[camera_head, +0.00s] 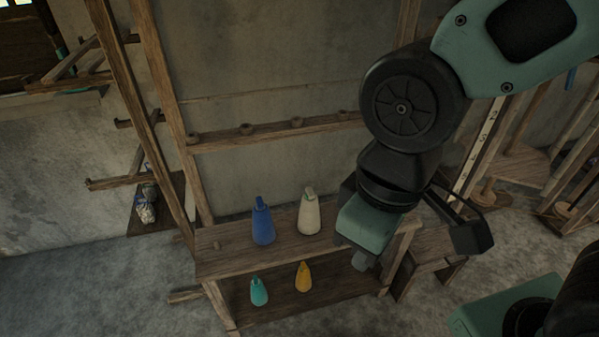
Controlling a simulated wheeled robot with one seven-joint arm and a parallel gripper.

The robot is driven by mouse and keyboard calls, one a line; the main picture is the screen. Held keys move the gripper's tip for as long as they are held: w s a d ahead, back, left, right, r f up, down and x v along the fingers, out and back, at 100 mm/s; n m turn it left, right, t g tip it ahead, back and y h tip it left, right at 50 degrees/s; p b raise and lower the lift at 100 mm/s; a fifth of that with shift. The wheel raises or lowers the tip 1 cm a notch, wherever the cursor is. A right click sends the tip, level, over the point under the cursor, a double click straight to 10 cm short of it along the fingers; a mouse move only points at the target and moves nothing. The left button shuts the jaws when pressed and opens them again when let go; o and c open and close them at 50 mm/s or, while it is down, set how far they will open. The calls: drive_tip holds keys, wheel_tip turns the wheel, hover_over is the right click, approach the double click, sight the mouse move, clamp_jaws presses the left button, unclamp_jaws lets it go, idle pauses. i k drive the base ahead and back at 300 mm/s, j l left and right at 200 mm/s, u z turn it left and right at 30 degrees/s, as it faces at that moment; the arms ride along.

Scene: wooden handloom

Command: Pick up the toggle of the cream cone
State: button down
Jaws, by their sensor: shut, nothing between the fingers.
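The cream cone (309,217) stands upright on the upper shelf (225,263) of a wooden rack.
A blue cone (263,226) stands left of the cream cone. A teal cone (259,292) and a yellow cone (303,278) stand on the lower shelf. A rail (240,138) with pegs crosses behind. A wooden post (160,100) rises at the left.

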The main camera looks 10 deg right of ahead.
sight(311, 193)
drive_tip(key=i+j+z, duration=0.25)
drive_tip(key=i+j, duration=0.15)
drive_tip(key=i+j+z, duration=0.25)
drive_tip(key=j, duration=0.4)
drive_tip(key=i+l, duration=0.05)
drive_tip(key=i, duration=0.05)
